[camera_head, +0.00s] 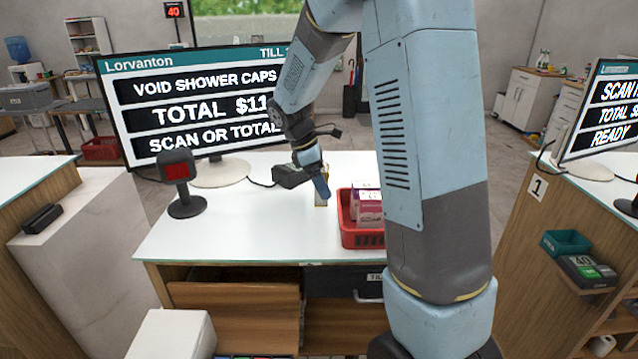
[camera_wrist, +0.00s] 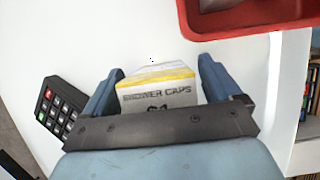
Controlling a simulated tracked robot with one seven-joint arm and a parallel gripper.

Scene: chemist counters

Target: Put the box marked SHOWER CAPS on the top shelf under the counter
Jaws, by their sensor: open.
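The SHOWER CAPS box (camera_wrist: 158,88) is white with a yellow band and stands on the white counter top. My gripper (camera_wrist: 155,82) is open in the wrist view, with a blue finger on each side of the box; I cannot tell whether either finger touches it. In the head view my gripper (camera_head: 322,196) is low over the counter (camera_head: 260,222), left of the red basket, and mostly hides the box. Under the counter are wooden shelf spaces (camera_head: 232,294), seen only in part; the right side is hidden by my arm.
A red basket (camera_head: 362,238) with a pink SOAP box (camera_head: 369,208) stands just right of my gripper. A keypad (camera_wrist: 60,108) lies at the left in the wrist view. A scanner (camera_head: 178,180) and a till screen (camera_head: 205,105) stand left. A dark drawer (camera_head: 340,284) sits under the counter.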

